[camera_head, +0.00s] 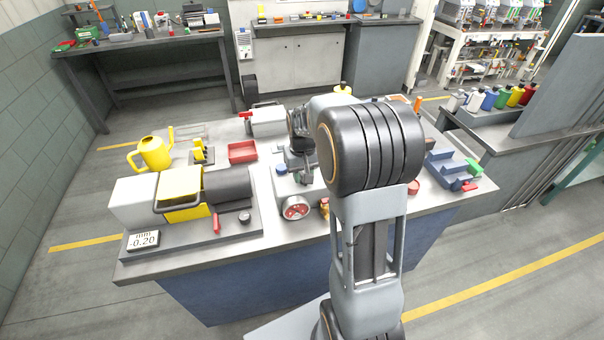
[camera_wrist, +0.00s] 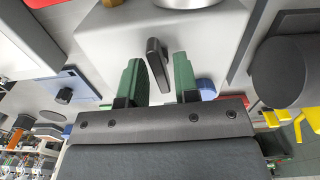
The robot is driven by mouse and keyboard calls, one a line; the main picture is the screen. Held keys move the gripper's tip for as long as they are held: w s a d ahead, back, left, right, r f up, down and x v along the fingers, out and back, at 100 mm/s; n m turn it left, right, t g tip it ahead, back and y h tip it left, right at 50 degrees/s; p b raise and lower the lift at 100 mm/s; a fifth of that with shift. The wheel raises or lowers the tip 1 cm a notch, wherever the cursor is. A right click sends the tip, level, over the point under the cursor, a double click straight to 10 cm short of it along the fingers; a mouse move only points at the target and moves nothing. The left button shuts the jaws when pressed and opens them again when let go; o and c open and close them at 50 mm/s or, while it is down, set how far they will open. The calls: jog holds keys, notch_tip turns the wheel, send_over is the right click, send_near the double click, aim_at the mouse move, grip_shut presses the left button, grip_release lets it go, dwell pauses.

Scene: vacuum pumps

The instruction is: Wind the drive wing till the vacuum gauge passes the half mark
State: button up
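In the wrist view, a dark grey upright wing (camera_wrist: 153,48), which looks like the drive wing, stands out from a pale grey housing (camera_wrist: 105,38). My gripper (camera_wrist: 158,72) has two green fingers, spread apart, with the wing showing in the gap between them. I see space on both sides of the wing, and I cannot tell how deep it lies between the fingers. My arm hides the wing there.
A blue tray (camera_head: 447,163) lies at the right. A blue knob (camera_wrist: 206,88) is close beside the right finger.

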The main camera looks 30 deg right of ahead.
jog(key=shift+o, duration=0.8)
jog(key=shift+r, duration=0.25)
jog(key=shift+r+p, duration=0.75)
jog(key=shift+r+p, duration=2.3)
jog(key=shift+r, duration=0.75)
